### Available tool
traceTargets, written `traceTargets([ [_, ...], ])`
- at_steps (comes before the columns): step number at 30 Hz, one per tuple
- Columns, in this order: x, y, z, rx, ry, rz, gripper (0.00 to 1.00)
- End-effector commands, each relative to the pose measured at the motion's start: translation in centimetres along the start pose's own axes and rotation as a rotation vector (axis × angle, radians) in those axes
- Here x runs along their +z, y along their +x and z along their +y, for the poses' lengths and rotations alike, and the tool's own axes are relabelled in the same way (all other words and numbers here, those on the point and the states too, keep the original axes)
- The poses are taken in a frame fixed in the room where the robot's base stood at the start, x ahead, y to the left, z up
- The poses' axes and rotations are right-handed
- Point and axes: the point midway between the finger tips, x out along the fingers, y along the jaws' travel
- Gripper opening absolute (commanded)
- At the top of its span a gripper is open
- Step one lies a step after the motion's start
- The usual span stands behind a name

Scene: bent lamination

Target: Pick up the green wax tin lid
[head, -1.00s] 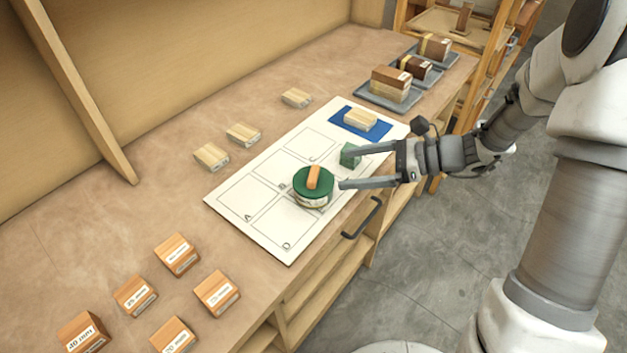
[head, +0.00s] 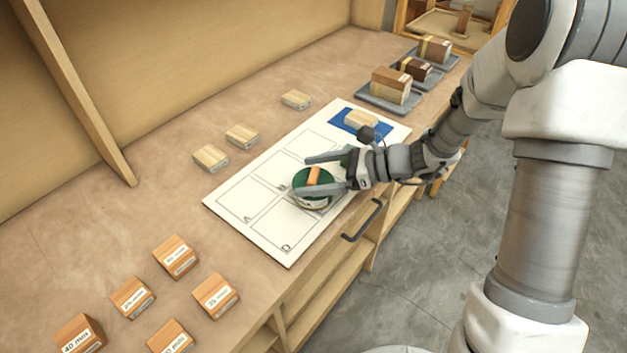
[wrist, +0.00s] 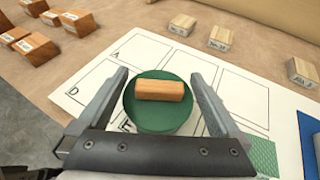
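The green wax tin lid (head: 309,188) is a round disc with an orange-brown wooden block handle (head: 314,175) on top. It sits on the tin (head: 312,205) on the white lettered board. My gripper (head: 305,175) is open, with one finger on each side of the lid. In the wrist view the lid (wrist: 158,118) lies between my gripper's fingers (wrist: 158,80), and its wooden handle (wrist: 160,90) lies crosswise between them. Gaps show between the handle and both fingers. The near finger hides part of the lid in the head view.
The white board (head: 245,197) has marked squares. A light block rests on a blue pad (head: 345,125). Wooden blocks (head: 175,257) lie at the near left, and grey trays (head: 372,98) with blocks stand at the far end.

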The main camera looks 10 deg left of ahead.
Motion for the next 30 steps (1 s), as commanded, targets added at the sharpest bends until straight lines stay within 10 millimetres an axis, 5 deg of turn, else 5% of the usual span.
traceTargets([
  [2, 0.0, 0.0, 0.0, 0.000, 0.000, 0.000, 0.87],
  [14, 0.0, -0.1, 0.0, 0.000, 0.000, 0.000, 0.16],
  [23, 0.3, -0.2, 0.0, -0.001, -0.001, -0.001, 0.15],
  [30, 2.7, -1.2, -0.1, -0.002, -0.006, -0.001, 0.15],
])
